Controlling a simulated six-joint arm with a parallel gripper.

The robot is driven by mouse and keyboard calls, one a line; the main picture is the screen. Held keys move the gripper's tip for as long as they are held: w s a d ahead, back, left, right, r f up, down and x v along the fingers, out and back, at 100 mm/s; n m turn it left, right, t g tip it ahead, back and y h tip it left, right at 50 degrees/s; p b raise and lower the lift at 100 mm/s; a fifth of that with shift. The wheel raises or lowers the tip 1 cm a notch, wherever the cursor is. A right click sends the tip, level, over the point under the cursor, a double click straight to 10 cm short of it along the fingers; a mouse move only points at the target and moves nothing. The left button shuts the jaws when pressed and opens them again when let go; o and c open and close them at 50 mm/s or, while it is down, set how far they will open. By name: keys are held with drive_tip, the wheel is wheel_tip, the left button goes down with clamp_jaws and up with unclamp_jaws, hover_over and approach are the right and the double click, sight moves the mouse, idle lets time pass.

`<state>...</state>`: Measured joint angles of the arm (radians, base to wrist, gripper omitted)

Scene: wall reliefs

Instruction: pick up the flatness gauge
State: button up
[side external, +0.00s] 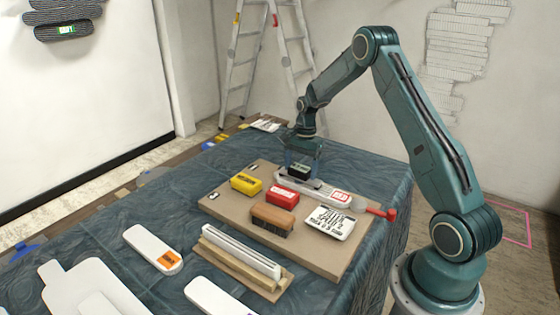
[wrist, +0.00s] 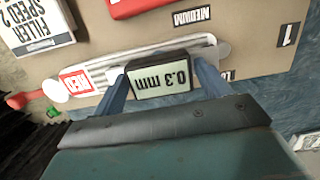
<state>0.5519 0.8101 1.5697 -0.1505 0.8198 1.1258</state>
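In the side view the dark gauge (side external: 299,172) is on the board side nearest my arm, by a long white tool. My gripper (side external: 303,158) points down right over it. In the wrist view my gripper's two blue fingers (wrist: 160,76) are on either side of the gauge, with no clear gap. I cannot tell whether they press on it. The gauge's underside is hidden.
A tan board (side external: 225,208) holds a yellow box (side external: 246,183), a red box (side external: 282,195), a brown brush (side external: 273,218), a white "filler" box (side external: 330,222) and a white tool with a red handle (side external: 381,213). White tools lie on the cloth in front.

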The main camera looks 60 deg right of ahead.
sight(301, 167)
drive_tip(key=c, duration=0.8)
drive_tip(key=shift+r, duration=0.1)
wheel_tip(301, 167, up, 20)
idle(0.3)
idle(0.5)
